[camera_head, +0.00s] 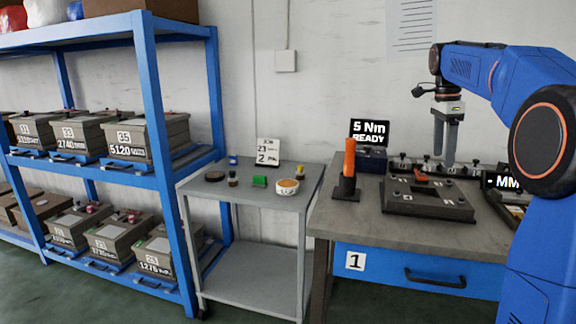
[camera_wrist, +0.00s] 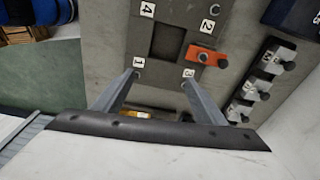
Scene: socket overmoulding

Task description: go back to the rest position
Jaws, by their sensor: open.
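My gripper (camera_head: 444,140) is open and empty above the grey fixture block on the workbench in the head view. In the wrist view, the two fingers of my gripper (camera_wrist: 172,92) are spread apart with nothing between them. The fixture block (camera_head: 399,201) has numbered corners and an orange piece (camera_head: 422,178) on it. In the wrist view the orange piece (camera_wrist: 207,56) sits on one side of the block (camera_wrist: 172,20), beside a dark square recess. The fingertips look apart from the block, though the exact height is hard to tell.
An orange-handled tool (camera_head: 349,160) stands upright on the bench's (camera_head: 335,222) left. Behind the block are a "5 Nm READY" display (camera_head: 370,131) and a row of small holders. A grey cart (camera_head: 215,188) with small parts and a blue shelf (camera_head: 150,95) with bins stand left.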

